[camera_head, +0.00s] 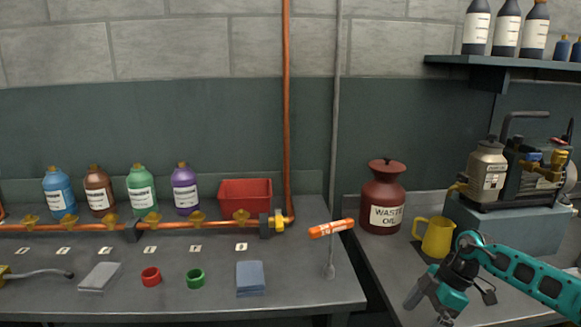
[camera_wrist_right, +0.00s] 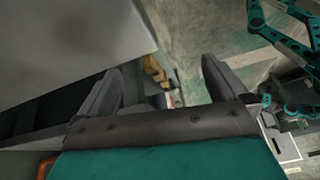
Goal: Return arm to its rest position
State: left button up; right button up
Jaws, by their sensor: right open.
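My right arm (camera_head: 525,270) is teal and reaches in from the right edge of the head view, over the right-hand counter. Its gripper (camera_head: 425,303) points down and left near the counter's front, below the yellow jug. In the right wrist view the gripper (camera_wrist_right: 162,72) has its two dark fingers spread apart, with nothing held between them. A grey surface edge, a dark gap and the floor show beyond the fingers. Teal arm links of mine show at the upper right there. My left gripper does not show in the head view.
A yellow jug (camera_head: 437,237) and a waste oil jar (camera_head: 382,200) stand behind the gripper. A pump unit (camera_head: 535,170) stands on a grey block (camera_head: 500,225) at right.

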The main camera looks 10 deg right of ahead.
jog(key=s+a+f+n+t+y, duration=0.1)
jog(key=s+a+t+y, duration=0.3)
jog(key=a+t, duration=0.55)
jog(key=s+d+f+m+h, duration=0.2)
jog(key=s+d+f+h, duration=0.15)
jog(key=s, duration=0.25)
jog(key=s+d+f+m+h, duration=0.3)
jog(key=s+f+h, duration=0.1)
jog(key=s+f, duration=0.15)
jog(key=s+a+f+m, duration=0.1)
jog(key=a+m, duration=0.7)
jog(key=a, duration=0.8)
jog(key=shift+s+a+t, duration=0.2)
jog(key=shift+s+t, duration=0.15)
jog(key=shift+s, duration=0.15)
